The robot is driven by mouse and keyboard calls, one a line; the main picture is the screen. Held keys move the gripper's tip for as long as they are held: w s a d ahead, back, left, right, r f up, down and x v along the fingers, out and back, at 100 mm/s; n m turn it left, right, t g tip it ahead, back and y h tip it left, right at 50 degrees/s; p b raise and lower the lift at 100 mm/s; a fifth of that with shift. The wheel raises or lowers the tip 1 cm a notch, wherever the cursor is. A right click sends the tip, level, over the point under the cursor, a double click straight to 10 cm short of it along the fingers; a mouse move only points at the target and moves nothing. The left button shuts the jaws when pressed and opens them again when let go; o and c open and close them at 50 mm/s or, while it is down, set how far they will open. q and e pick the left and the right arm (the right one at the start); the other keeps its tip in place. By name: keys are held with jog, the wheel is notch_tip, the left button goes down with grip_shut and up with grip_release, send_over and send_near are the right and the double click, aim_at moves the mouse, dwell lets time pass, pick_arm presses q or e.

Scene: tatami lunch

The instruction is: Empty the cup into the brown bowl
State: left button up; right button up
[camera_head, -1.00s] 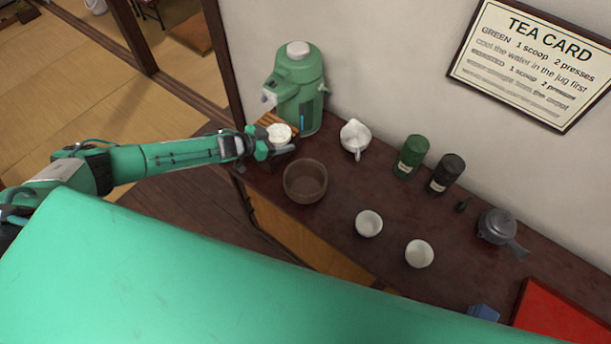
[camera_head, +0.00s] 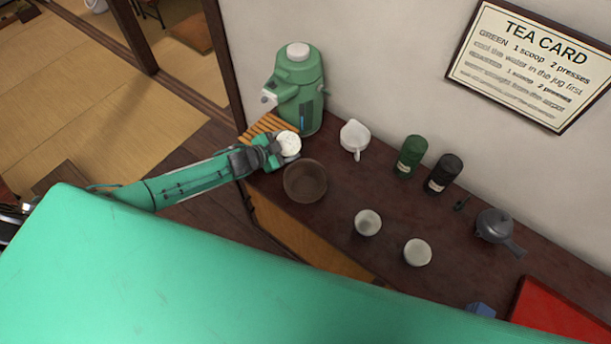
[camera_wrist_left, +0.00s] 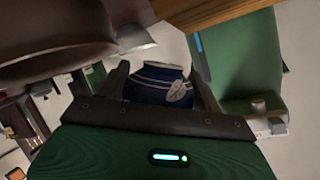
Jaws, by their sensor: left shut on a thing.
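My left gripper (camera_head: 273,150) is shut on the cup (camera_head: 289,144), which shows a pale round face in the head view. In the left wrist view the cup (camera_wrist_left: 158,84) is dark blue with white bands, between the fingers. The brown bowl (camera_head: 305,181) stands on the counter just right of and nearer than the cup. In the left wrist view a large brown rounded shape, the bowl (camera_wrist_left: 55,35), fills the upper left. I cannot tell what is in the cup. My right gripper is out of view.
A green dispenser (camera_head: 299,90) stands behind the cup, by a slatted wooden tray (camera_head: 262,129). A white jug (camera_head: 355,138), green canister (camera_head: 411,156), black canister (camera_head: 444,174), two pale cups (camera_head: 367,223) (camera_head: 417,252), and grey teapot (camera_head: 494,226) stand to the right.

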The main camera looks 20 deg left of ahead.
aim_at(298, 146)
pick_arm(q)
jog(key=shift+s+d+r+m, duration=0.2)
jog(key=shift+s+d+m, duration=0.05)
jog(key=shift+d+m, duration=0.1)
jog(key=shift+s+d+r+m+t+b, duration=0.15)
jog(key=shift+s+d+m+t+b, duration=0.1)
jog(key=shift+d+t+b, duration=0.1)
jog(key=shift+r+m+y+b, duration=0.2)
jog(key=shift+m+y+b, duration=0.1)
jog(key=shift+y, duration=0.1)
jog(key=shift+s+d+r, duration=0.1)
jog(key=shift+s+d, duration=0.1)
jog(key=shift+s, duration=0.1)
jog(key=shift+s+d+m, duration=0.2)
jog(key=shift+s+m, duration=0.05)
jog(key=shift+m, duration=0.05)
jog(key=shift+r+t+b, duration=0.1)
jog(key=shift+t+b, duration=0.15)
jog(key=shift+b, duration=0.15)
jog(key=shift+s, duration=0.15)
jog(key=shift+s+d+r+m+y+b, duration=0.15)
jog(key=shift+s+m+y+b, duration=0.05)
jog(key=shift+m+y+b, duration=0.15)
